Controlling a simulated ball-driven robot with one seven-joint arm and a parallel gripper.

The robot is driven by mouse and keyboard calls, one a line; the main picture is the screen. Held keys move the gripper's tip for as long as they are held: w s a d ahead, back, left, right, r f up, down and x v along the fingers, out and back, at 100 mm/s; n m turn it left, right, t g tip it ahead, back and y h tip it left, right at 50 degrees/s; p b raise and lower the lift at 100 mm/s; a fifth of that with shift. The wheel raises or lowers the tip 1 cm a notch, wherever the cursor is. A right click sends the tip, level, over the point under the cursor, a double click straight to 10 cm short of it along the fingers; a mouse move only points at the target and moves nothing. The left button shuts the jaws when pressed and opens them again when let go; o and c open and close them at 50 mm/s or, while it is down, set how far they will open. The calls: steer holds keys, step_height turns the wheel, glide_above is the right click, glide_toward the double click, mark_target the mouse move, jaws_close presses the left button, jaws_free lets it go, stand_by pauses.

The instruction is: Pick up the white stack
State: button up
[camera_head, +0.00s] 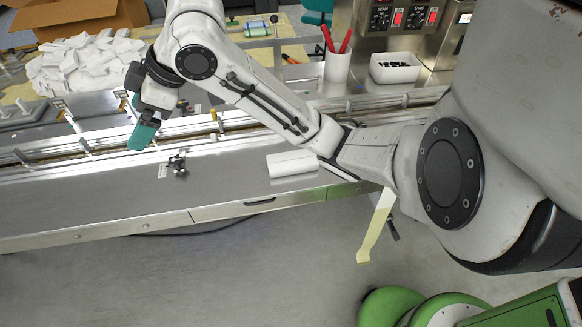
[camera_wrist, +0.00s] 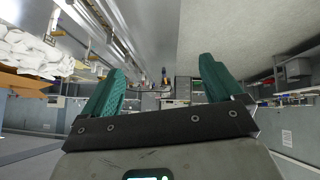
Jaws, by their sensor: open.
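The white stack (camera_head: 293,163) lies on the bare steel front ledge (camera_head: 225,180), under and just left of my forearm. It looks like a low white block with a lengthwise line; my arm may hide part of its right end. My gripper (camera_head: 139,122) hangs over the machine well to the left of the stack, with teal fingers. In the wrist view my gripper (camera_wrist: 160,68) is open, with nothing between its fingers. I cannot make out the stack in the wrist view.
A pile of white wrappers (camera_head: 85,65) lies behind my gripper and also shows in the wrist view (camera_wrist: 32,48). A small dark metal fitting (camera_head: 177,165) stands on the ledge between gripper and stack. A white cup (camera_head: 337,67) and white bin (camera_head: 396,68) stand behind.

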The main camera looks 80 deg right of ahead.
steer(key=s+d+f+g+h+b, duration=0.2)
steer(key=s+d+f+g, duration=0.3)
steer(key=s+d, duration=0.55)
steer(key=m+g+b, duration=0.1)
steer(key=g+b, duration=0.1)
steer(key=g, duration=0.1)
glide_above(292, 167)
step_height(292, 167, down, 12)
steer(key=shift+r, duration=0.2)
steer(key=shift+d+f, duration=0.15)
steer(key=shift+f, duration=2.75)
steer(key=shift+c, duration=0.2)
steer(key=c, duration=1)
